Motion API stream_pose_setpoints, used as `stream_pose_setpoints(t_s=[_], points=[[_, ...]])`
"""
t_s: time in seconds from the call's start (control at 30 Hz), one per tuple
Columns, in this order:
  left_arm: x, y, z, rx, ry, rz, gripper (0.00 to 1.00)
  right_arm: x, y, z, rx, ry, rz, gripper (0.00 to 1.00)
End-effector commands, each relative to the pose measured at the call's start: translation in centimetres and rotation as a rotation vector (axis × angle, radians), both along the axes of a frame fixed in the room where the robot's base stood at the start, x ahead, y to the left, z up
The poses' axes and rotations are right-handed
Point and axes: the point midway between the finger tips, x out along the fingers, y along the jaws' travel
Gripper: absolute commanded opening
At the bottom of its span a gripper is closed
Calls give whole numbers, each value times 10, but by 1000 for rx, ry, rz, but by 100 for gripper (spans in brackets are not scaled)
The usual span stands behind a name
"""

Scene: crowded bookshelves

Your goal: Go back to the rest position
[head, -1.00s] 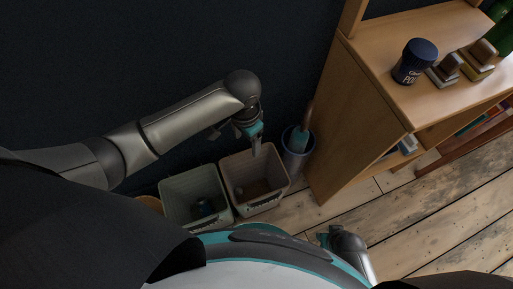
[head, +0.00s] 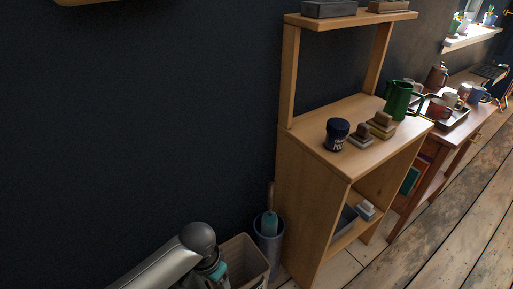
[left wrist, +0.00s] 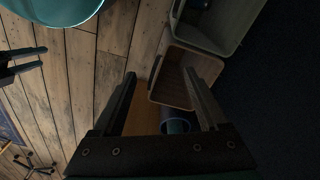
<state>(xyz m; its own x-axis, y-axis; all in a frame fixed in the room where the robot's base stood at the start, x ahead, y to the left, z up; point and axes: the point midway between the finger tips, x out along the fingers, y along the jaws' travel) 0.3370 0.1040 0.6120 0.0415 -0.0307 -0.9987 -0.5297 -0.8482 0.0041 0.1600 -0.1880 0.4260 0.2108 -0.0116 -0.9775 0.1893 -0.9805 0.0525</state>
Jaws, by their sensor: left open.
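My left gripper (left wrist: 163,88) is open in the left wrist view, with nothing between its two dark fingers. It points down over the floor and bins. In the head view my left arm comes in at the bottom edge beside the beige bin, and its fingertips are cut off. My right gripper (left wrist: 40,58) shows at the left edge of the left wrist view, its two dark fingers apart and empty above the floorboards. It is out of the head view.
A beige bin (head: 251,262) and a blue bin (head: 269,243) stand by the wooden shelf unit (head: 308,190). A grey-green bin (left wrist: 238,28) lies beyond. The shelf top bears a dark jar (head: 337,135), brushes and a green mug (head: 398,100). Wooden floor (head: 440,235) is clear at right.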

Motion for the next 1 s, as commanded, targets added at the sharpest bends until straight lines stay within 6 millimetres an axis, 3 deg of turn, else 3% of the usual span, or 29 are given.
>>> stream_pose_setpoints(t_s=[0.23, 0.37, 0.47, 0.6, 0.8, 0.9, 1.0], points=[[0, 26, -57, -43, -73, 158, 76, -12, -10, -7, -9, 0, 1, 50], [-22, 54, -100, -39, -112, 244, 76, -22, -17, -11, -15, 2, 2, 50], [-56, 78, -135, -24, -140, 299, 76, -33, -24, -14, -21, 5, 2, 50], [-122, 107, -174, 7, -160, 343, 76, -47, -33, -17, -29, 7, 2, 50], [-210, 126, -200, 32, -162, 359, 76, -62, -42, -19, -36, 7, 1, 50], [-235, 128, -204, 35, -163, 359, 76, -66, -45, -19, -37, 6, 2, 50], [-244, 129, -206, 36, -165, 358, 76, -68, -46, -19, -38, 7, 2, 50]])
